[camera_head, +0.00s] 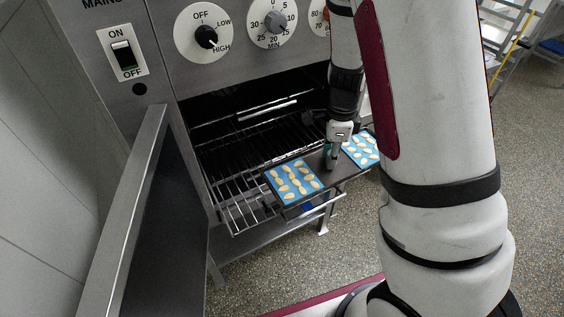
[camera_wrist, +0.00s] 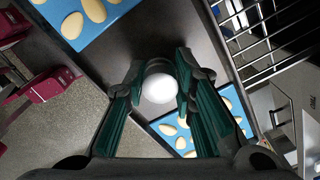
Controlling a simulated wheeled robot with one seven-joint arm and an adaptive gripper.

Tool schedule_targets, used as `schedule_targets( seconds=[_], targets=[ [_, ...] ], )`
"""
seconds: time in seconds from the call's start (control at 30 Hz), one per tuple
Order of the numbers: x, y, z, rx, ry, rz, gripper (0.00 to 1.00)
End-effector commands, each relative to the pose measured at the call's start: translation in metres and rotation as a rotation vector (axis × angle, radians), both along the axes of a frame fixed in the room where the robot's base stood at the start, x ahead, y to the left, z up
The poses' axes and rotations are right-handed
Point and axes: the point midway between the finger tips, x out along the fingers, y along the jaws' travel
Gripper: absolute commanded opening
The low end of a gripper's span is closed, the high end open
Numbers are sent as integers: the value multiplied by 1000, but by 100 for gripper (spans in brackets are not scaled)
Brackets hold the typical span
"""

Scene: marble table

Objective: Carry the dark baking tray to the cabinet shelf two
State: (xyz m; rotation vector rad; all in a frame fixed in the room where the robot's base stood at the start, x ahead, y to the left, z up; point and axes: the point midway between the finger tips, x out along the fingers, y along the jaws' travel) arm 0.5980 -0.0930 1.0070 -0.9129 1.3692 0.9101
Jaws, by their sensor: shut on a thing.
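The dark baking tray (camera_head: 337,177) is at the front of the open oven, level or nearly so, at the right of the wire rack. In the wrist view its bare dark surface (camera_wrist: 165,25) lies under my fingers. Two blue mats with pale oval pieces lie on it, one at the left (camera_head: 292,183) and one at the right (camera_head: 361,149). My gripper (camera_head: 330,160) is shut on the tray between the mats. A white round thing (camera_wrist: 160,88) shows between my fingers; I cannot tell what it is. The cabinet shelf cannot be made out.
The oven's wire rack (camera_head: 232,155) lies behind and left of the tray. The oven door (camera_head: 135,215) stands open at the left. Control knobs (camera_head: 206,37) are above. A metal rack frame (camera_head: 508,30) stands at the top right. Speckled floor (camera_head: 300,262) is open in front.

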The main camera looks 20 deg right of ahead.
Motion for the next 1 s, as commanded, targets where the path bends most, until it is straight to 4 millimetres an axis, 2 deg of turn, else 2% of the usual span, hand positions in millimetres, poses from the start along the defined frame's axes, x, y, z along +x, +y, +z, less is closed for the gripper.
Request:
schedule_targets(
  seconds=[0.2,0.4,0.67,0.83,1.0],
  targets=[
    [29,45,-4,-1,0,5,0],
    [48,74,-8,-1,0,2,0],
    [61,92,-10,0,-1,2,0],
    [60,93,-34,-1,3,-4,0],
    [62,93,-45,0,0,-2,0]
  ],
)
